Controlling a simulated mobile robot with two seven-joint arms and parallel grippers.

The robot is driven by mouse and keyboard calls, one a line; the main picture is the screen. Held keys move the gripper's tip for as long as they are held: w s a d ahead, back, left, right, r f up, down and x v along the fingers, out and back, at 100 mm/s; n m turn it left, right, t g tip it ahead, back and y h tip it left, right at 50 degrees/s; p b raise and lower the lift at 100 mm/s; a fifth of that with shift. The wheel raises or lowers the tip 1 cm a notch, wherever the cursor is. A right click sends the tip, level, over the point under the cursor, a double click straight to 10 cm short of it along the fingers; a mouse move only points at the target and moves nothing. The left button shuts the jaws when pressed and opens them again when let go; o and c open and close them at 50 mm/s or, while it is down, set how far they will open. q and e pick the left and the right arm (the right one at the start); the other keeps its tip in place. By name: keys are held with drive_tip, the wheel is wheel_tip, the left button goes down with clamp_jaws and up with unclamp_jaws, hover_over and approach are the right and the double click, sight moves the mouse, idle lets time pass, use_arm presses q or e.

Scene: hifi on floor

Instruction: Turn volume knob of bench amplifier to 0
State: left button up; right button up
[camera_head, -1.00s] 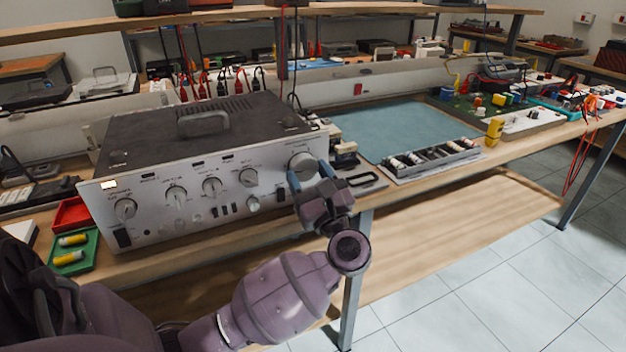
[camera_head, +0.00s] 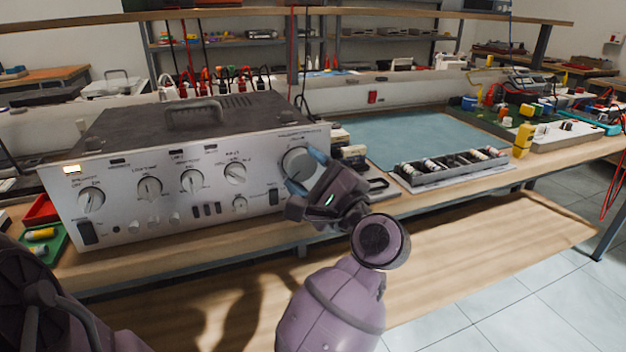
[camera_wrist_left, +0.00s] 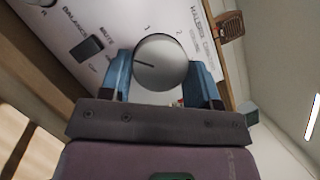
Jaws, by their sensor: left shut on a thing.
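The bench amplifier (camera_head: 130,165) is a silver-fronted box with a dark top, standing on the wooden bench. Its large volume knob (camera_head: 297,163) is at the right end of the front panel. My left gripper (camera_head: 304,172) is at this knob, its blue fingers around it. In the left wrist view the round silver knob (camera_wrist_left: 160,62) sits between the two blue fingers of the gripper (camera_wrist_left: 162,78), with a dark pointer line toward the picture's left. Numerals 1 and 2 show on the panel beside it. My right gripper is not in view.
Smaller knobs, such as this one (camera_head: 235,173), line the panel to the left. A compartment tray (camera_head: 455,172) and a blue-green mat (camera_head: 420,135) lie to the right. Red and green bins (camera_head: 40,240) stand at the left. The lower shelf (camera_head: 440,250) is bare.

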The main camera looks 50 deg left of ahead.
use_arm(q)
drive_tip(key=shift+n, duration=0.6)
drive_tip(key=o, duration=0.9)
drive_tip(key=v, duration=1)
drive_tip(key=shift+d, duration=0.45)
drive_tip(key=shift+r, duration=0.15)
